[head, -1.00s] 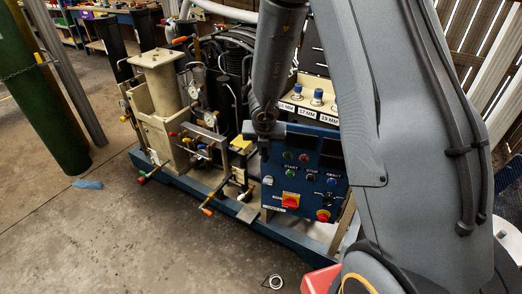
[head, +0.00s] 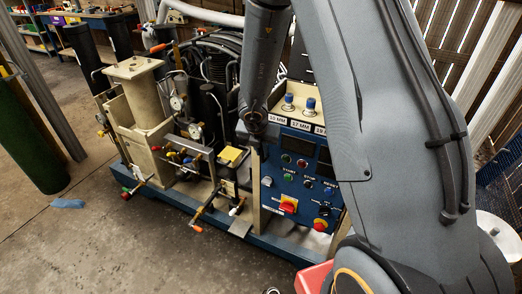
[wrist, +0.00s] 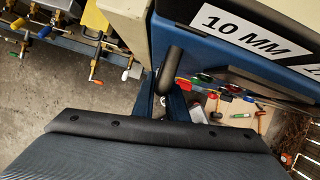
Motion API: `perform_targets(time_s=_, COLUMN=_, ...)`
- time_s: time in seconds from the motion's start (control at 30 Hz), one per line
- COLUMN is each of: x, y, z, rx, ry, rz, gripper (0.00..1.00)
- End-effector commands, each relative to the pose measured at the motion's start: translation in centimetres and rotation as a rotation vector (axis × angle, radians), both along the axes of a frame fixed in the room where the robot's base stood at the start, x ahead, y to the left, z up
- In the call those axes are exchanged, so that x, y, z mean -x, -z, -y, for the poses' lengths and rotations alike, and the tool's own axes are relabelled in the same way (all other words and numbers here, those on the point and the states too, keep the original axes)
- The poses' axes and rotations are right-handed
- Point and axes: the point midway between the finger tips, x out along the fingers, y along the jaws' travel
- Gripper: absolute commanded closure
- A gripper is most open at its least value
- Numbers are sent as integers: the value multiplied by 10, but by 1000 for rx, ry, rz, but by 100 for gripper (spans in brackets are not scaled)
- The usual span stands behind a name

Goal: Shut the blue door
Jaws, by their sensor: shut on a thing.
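The blue door (head: 300,172) is the front panel with START, STOP and RESET buttons and red-and-yellow switches on the compressor frame. Its blue edge (wrist: 205,48) shows in the wrist view, below the "10 MM" label. My gripper (head: 254,127) is at the door's upper left corner and is shut on the door there. The fingertips are small and dark in the head view, so the exact contact is hidden. A black rounded bar (wrist: 170,68) stands by the door's edge in the wrist view. I cannot tell how wide the door's gap is.
Valves with coloured handles (head: 178,158) and a beige column (head: 137,95) stand left of the door. A blue base frame (head: 215,212) runs along the floor. My arm covers the door's right side.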

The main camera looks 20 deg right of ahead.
Motion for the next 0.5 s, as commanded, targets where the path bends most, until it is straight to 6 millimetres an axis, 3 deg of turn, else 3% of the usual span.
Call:
perform_targets(time_s=0.03, x=-5, y=-3, z=4, rx=5, ry=4, rz=8, gripper=100)
perform_targets(time_s=0.07, x=-5, y=-3, z=4, rx=5, ry=4, rz=8, gripper=86)
perform_targets(time_s=0.17, x=-5, y=-2, z=3, rx=4, ry=3, rz=7, gripper=69)
perform_targets(time_s=0.5, x=-2, y=-5, z=0, rx=2, ry=1, rz=6, gripper=69)
